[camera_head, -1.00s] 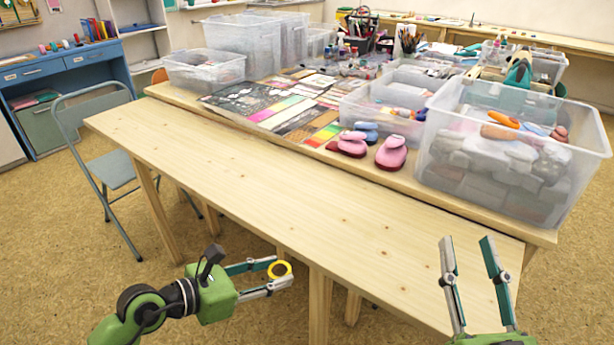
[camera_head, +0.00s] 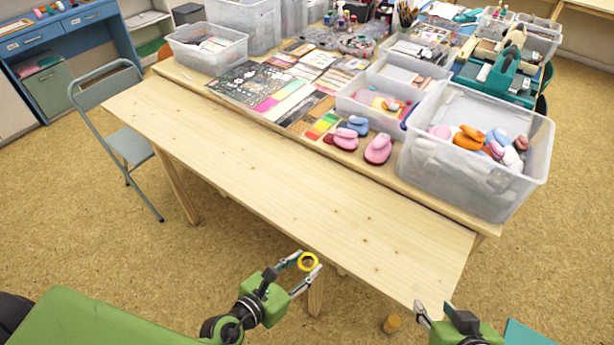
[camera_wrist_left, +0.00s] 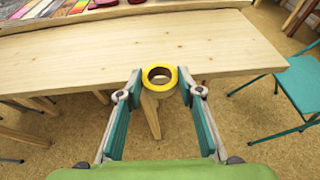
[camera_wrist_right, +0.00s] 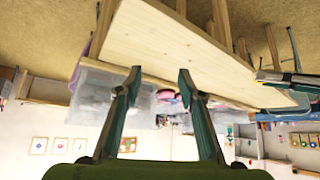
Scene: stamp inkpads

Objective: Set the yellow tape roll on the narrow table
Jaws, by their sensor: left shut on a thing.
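The yellow tape roll (camera_head: 316,263) is a small ring held between the fingertips of my left gripper (camera_head: 303,267). It also shows in the left wrist view (camera_wrist_left: 160,69), with its hole facing the camera. In the head view the roll appears just in front of the narrow table's near edge. The narrow table (camera_head: 270,175) is a long, light wooden table with a bare top; it also shows ahead in the left wrist view (camera_wrist_left: 110,50). My right gripper (camera_head: 432,312) is near the table's right front corner. Its fingers (camera_wrist_right: 158,80) are apart and empty.
Behind the narrow table, a wider table carries clear bins (camera_head: 470,150), pink punches (camera_head: 378,149) and colour sheets. A folding chair (camera_head: 130,145) stands at the left end. The narrow table's top is free throughout.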

